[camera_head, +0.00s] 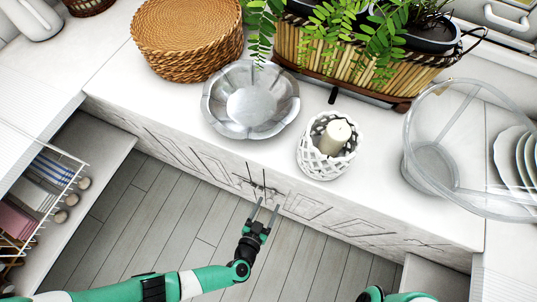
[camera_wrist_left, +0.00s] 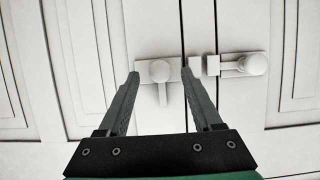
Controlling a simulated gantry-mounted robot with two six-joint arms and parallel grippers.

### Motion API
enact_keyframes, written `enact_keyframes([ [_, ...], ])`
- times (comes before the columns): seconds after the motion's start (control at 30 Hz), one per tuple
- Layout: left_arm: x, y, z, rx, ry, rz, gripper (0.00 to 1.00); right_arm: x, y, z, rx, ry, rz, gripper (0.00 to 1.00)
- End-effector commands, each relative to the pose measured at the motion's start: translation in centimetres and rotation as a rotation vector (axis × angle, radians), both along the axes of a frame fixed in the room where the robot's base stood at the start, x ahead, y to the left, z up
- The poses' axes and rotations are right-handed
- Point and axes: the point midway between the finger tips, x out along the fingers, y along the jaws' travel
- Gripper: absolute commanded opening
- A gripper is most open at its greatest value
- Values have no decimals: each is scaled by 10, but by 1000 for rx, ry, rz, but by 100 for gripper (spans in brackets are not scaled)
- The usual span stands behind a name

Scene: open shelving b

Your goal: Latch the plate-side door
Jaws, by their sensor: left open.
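The white cabinet front (camera_head: 185,155) runs below the counter edge, with two door latches close together at its middle. In the left wrist view, the left latch (camera_wrist_left: 160,71) has a round knob and a short bar hanging down. The right latch (camera_wrist_left: 250,65) has its knob at the right and its bar lying level. Small keeper blocks (camera_wrist_left: 204,66) sit between them. My left gripper (camera_head: 267,206) is open, just in front of the latches. In the left wrist view its fingertips (camera_wrist_left: 160,72) appear either side of the left latch; contact is not clear. My right gripper is out of view.
On the counter stand a woven basket (camera_head: 187,35), a silver dish (camera_head: 251,100), a white candle holder (camera_head: 329,158), a bamboo planter (camera_head: 350,60) and a clear bowl (camera_head: 430,165). Plates (camera_head: 513,155) stand far right. A wire rack (camera_head: 48,190) is at left. The grey floor (camera_head: 130,225) is clear.

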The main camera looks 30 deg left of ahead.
Motion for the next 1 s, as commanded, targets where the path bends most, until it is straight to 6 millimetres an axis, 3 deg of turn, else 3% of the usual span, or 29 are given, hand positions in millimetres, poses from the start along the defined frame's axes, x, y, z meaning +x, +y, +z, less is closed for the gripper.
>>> enact_keyframes([
  [0.13, 12, 3, -6, 0, -1, 0, 66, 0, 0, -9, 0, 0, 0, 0],
  [0.4, 13, 3, -5, 1, -1, -1, 66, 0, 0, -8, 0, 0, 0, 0],
  [0.77, 13, 3, -5, 1, 0, -1, 2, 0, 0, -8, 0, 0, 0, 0],
  [1.0, 13, 3, -5, -3, 0, -1, 0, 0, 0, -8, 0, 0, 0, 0],
])
